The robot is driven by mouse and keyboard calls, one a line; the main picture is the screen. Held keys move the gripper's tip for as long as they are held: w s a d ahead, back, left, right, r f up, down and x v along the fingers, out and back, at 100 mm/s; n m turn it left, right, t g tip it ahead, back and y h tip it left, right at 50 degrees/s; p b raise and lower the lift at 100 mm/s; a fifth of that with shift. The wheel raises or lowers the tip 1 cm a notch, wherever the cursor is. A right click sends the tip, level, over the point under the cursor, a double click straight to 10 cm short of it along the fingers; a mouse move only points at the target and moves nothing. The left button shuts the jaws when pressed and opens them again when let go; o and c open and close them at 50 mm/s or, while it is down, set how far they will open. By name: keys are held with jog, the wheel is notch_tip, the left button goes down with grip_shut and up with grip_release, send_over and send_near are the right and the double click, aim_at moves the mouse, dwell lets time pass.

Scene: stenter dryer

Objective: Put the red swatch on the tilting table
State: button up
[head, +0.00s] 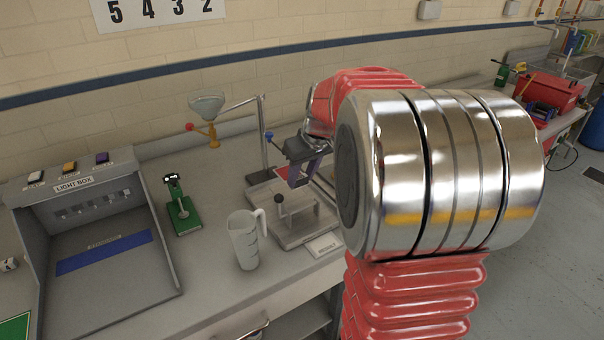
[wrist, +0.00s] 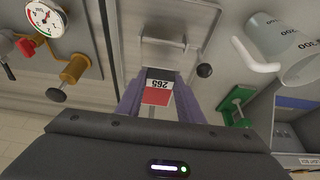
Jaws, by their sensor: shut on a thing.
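The red swatch (wrist: 156,97), with a white end marked 265, shows between my gripper's purple fingers (wrist: 158,100) in the wrist view. My gripper is shut on it.
A clear jug (head: 244,240) stands left of the apparatus, with a green device (head: 182,210) farther left. The light box (head: 95,240) fills the bench's left end. A thin metal stand (head: 263,135) and a funnel (head: 207,108) rise behind.

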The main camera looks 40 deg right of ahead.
jog(key=shift+f, duration=0.1)
jog(key=shift+f, duration=3.3)
jog(key=o, duration=1.1)
jog(key=shift+s, duration=0.1)
jog(key=shift+o, duration=0.2)
jog(key=v, duration=1.3)
jog(key=shift+s+r, duration=0.2)
jog(key=shift+r, duration=0.1)
jog(key=shift+d+m, duration=0.1)
jog(key=shift+m, duration=0.2)
